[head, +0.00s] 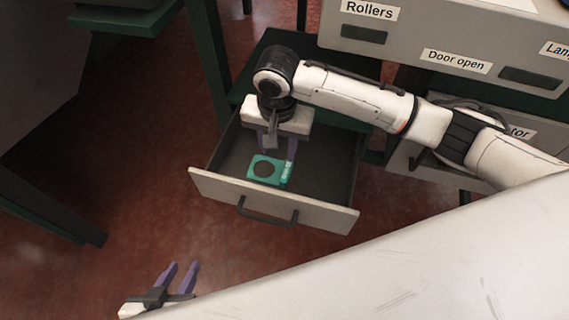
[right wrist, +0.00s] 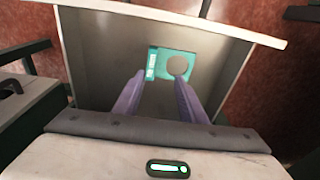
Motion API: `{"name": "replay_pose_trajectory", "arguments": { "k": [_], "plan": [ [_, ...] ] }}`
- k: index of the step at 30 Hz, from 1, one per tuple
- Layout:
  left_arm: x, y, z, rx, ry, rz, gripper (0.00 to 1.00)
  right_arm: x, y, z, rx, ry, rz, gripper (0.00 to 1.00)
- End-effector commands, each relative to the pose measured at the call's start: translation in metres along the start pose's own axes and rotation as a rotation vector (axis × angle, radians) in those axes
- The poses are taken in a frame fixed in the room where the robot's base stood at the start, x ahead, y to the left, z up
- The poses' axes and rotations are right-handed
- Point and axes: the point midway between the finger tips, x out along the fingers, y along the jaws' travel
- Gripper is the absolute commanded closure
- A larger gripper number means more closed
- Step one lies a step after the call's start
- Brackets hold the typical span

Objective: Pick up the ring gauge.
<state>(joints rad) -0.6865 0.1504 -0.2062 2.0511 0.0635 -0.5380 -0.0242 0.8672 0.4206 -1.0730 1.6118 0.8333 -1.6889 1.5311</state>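The ring gauge (head: 251,167) is a flat teal plate with a round dark hole and a white label at one end. It lies on the floor of the open drawer (head: 229,186). My right gripper (head: 279,157) reaches down into the drawer, above the gauge. In the right wrist view its two purple fingers (right wrist: 156,80) are apart, and the gauge (right wrist: 160,55) shows beyond and between their tips, with nothing held. I cannot tell how high the tips are above it. My left gripper (head: 184,265) is low at the bottom left, its fingers apart and empty.
The drawer's front panel with a dark handle (head: 267,217) faces the open red floor (head: 130,180). Grey labelled drawers, including "Rollers" (head: 369,10) and "Door open" (head: 457,61), stand behind at right. A green table leg (head: 206,65) stands left of the drawer.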

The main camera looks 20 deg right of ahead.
Motion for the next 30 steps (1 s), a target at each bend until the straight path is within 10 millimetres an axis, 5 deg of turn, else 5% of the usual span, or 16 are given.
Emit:
{"name": "replay_pose_trajectory", "arguments": {
  "k": [24,30],
  "plan": [
    [0.008,0.010,0.015,-0.072,0.029,0.020,0.69,0.099,0.019,-0.003,0.022,0.018,0.040,0.62],
    [0.007,0.011,0.011,-0.075,0.037,0.021,0.69,0.103,0.019,-0.004,0.022,0.018,0.038,0.62]
  ]
}}
